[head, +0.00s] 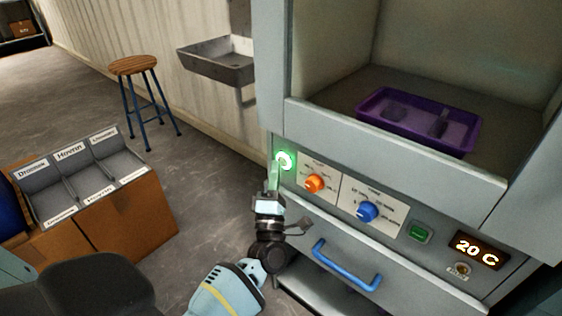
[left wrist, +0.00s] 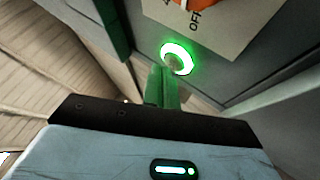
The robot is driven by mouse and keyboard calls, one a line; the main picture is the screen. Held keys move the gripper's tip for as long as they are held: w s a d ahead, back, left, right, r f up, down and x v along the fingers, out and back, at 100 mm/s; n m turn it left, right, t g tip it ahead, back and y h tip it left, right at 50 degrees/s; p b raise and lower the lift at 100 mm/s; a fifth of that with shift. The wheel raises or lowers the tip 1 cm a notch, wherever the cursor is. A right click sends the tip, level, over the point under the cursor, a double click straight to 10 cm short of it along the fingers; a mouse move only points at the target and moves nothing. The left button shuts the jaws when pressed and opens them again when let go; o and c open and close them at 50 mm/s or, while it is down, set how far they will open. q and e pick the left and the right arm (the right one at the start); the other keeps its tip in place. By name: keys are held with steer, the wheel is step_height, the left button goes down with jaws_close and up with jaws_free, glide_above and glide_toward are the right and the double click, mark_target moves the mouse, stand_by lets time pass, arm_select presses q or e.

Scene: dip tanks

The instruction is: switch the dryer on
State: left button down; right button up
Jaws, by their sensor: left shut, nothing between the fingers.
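The dryer (head: 400,190) is a grey cabinet with a control panel on its front. At the panel's left end is a round button with a lit green ring (head: 285,160); the glowing ring also shows in the left wrist view (left wrist: 177,58). My left gripper (head: 276,168) is shut and empty, its fingertips at the button, touching it or very close. In the left wrist view the shut fingers (left wrist: 163,82) point at the ring's lower edge. An orange knob (head: 316,183) and a blue knob (head: 368,212) sit to the right. The display (head: 477,250) reads 20 C. My right gripper is not in view.
A purple tray (head: 470,142) stands inside the open chamber. A green switch (head: 419,233) is on the panel, and a drawer with a blue handle (head: 346,266) is below. A stool (head: 134,65), wall sink (head: 217,62) and sorting box (head: 140,215) stand left.

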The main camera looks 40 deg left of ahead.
arm_select(q)
steer(key=shift+s, duration=0.1)
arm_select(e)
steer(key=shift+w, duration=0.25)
